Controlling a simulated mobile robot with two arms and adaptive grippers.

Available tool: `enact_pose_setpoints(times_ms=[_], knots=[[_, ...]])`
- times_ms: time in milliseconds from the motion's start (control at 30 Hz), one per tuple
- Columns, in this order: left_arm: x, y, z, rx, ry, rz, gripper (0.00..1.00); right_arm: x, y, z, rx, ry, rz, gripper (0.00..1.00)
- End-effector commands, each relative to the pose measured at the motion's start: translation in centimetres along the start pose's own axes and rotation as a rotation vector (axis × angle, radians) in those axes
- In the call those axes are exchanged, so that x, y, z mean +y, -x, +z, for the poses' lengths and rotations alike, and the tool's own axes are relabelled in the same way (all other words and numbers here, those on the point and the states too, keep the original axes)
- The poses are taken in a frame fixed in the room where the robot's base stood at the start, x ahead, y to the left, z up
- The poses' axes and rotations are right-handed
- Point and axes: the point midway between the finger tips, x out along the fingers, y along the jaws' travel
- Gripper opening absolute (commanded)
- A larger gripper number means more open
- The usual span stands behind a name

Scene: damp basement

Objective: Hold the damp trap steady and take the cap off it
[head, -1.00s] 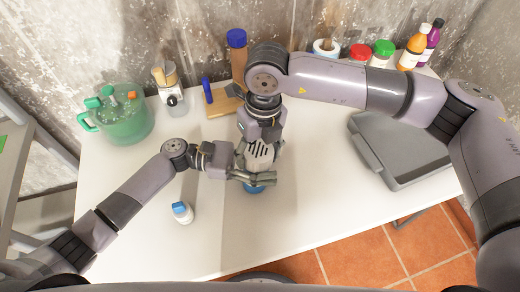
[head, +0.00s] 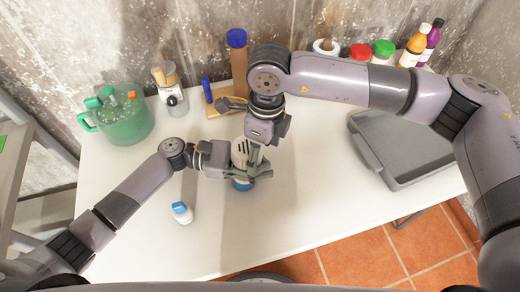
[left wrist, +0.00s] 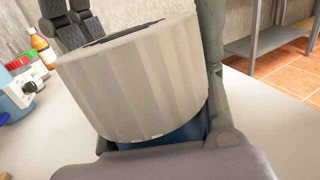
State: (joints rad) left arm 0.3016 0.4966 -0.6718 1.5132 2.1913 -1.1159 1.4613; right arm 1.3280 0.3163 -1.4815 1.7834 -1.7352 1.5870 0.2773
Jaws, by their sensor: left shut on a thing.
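The damp trap has a blue base (head: 242,186) and a pale slotted cap (head: 238,156), and stands on the white table. In the left wrist view the ribbed cap (left wrist: 135,82) sits on the blue base (left wrist: 182,134), close in front of the camera. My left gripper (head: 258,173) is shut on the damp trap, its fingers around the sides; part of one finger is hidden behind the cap. My right gripper (head: 244,131) is open above and behind the cap, one finger spread to the left, the other pointing down near the cap. I cannot tell if that finger touches it.
A white bottle with a blue cap (head: 181,213) stands front left. A green jug (head: 124,118) is back left. A grey tray (head: 415,168) lies on the right. Several jars and bottles line the wall, including a tall brown one with a blue cap (head: 237,60).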

Motion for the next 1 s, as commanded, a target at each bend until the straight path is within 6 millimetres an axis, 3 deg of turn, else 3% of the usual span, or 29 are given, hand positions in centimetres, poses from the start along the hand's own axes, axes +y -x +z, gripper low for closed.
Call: enact_pose_setpoints(times_ms=[367, 767, 1000], knots=[[0.0, -0.2, 0.1, -0.003, 0.000, -0.001, 0.00, 0.2, 0.3, 0.2, -0.006, 0.004, 0.003, 0.75], [0.0, -0.2, 0.1, -0.004, 0.000, -0.001, 0.00, 0.3, 4.6, 0.2, -0.007, 0.004, 0.005, 0.76], [0.0, -0.2, 0.1, -0.004, 0.000, -0.001, 0.00, 0.7, 7.5, 2.0, -0.048, -0.056, 0.012, 0.76]])
